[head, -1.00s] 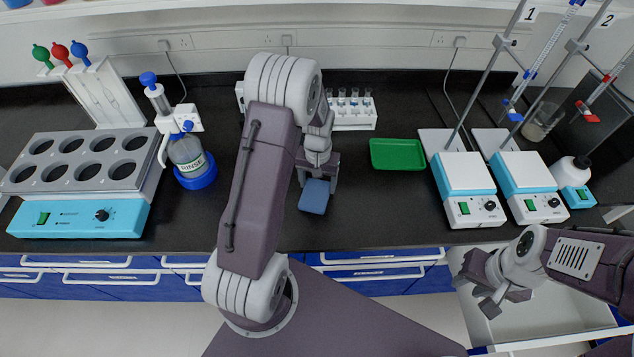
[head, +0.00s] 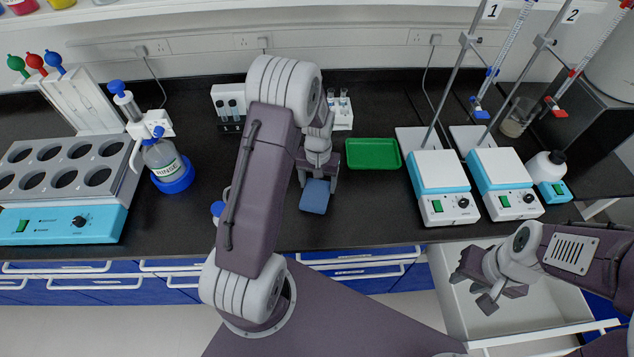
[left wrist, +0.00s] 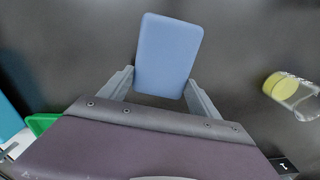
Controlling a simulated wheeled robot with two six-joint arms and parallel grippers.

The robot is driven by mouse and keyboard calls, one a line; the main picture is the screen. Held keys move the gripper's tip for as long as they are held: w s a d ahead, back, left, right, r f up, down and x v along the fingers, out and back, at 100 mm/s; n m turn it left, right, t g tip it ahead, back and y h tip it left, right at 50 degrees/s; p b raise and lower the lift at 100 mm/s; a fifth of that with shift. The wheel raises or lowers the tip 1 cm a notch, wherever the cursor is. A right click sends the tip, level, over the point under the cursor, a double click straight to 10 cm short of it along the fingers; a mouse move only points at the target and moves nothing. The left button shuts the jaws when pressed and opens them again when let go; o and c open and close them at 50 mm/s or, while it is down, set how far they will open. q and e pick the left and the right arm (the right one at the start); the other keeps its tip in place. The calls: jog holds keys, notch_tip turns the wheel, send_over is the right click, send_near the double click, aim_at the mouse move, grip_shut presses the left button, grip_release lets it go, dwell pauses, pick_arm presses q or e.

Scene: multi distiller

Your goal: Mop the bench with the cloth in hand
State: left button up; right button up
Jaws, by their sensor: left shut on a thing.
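My left gripper (head: 318,178) is shut on a blue cloth (head: 314,197), a flat rounded block shape, over the front middle of the black bench (head: 375,215). In the left wrist view the cloth (left wrist: 168,55) sticks out between the two fingers (left wrist: 160,97). I cannot tell whether it touches the bench. My right gripper (head: 476,288) is open and empty, over an open drawer below the bench's front edge.
A green tray (head: 373,154) lies right of the cloth, then two stirrer hotplates (head: 447,208) (head: 515,205). A blue-topped item (head: 217,209) is partly behind my arm. A yellow-filled glass vessel (left wrist: 290,93) shows in the wrist view.

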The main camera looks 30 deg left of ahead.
pick_arm(q)
jog(key=shift+w+d, duration=0.2)
jog(key=shift+d, duration=0.1)
jog(key=r+p, duration=0.1)
jog(key=r, duration=0.1)
jog(key=shift+w+d+r+p, duration=0.2)
jog(key=shift+r+p, duration=0.2)
jog(key=shift+s+a+r+p, duration=0.15)
jog(key=shift+s+r+p, duration=0.05)
jog(key=shift+r+p, duration=0.4)
notch_tip(320, 180, up, 2)
jog(key=shift+w+r+p, duration=0.1)
jog(key=shift+r+p, duration=0.05)
jog(key=shift+p, duration=0.85)
jog(key=shift+r+p, duration=0.75)
jog(key=shift+r, duration=0.2)
notch_tip(320, 180, up, 8)
jog(key=p, duration=0.7)
